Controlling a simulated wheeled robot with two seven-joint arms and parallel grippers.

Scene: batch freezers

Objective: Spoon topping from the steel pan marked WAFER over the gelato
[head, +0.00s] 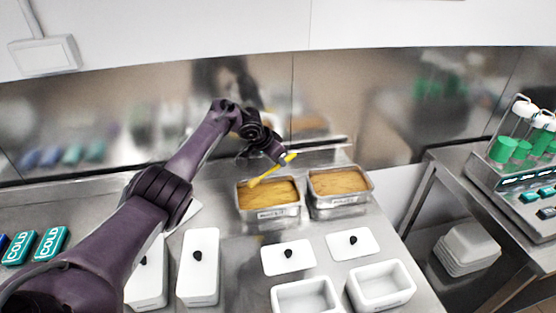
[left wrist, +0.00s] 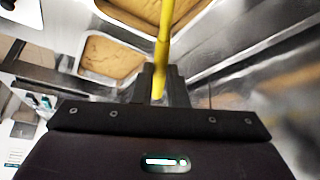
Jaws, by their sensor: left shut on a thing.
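My left gripper (head: 285,160) is shut on a yellow spoon (head: 268,172). The spoon slants down to the left, its lower end just above the back of the left steel pan (head: 268,214). The right steel pan (head: 341,201) stands beside it. Both hold a level golden-brown topping; their front labels are too small to read surely. In the left wrist view the spoon handle (left wrist: 165,35) rises from between the fingers (left wrist: 158,85), with the pans beyond. Two open white tubs, left (head: 306,284) and right (head: 380,270), stand in front; their insides look plain white. My right gripper is out of view.
Two white lids with black knobs, left (head: 280,265) and right (head: 345,250), lie between pans and tubs. White lidded containers (head: 198,280) stand at left near my arm. Teal COLD packs (head: 50,243) lie far left. A second counter (head: 470,190) stands right, across a gap.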

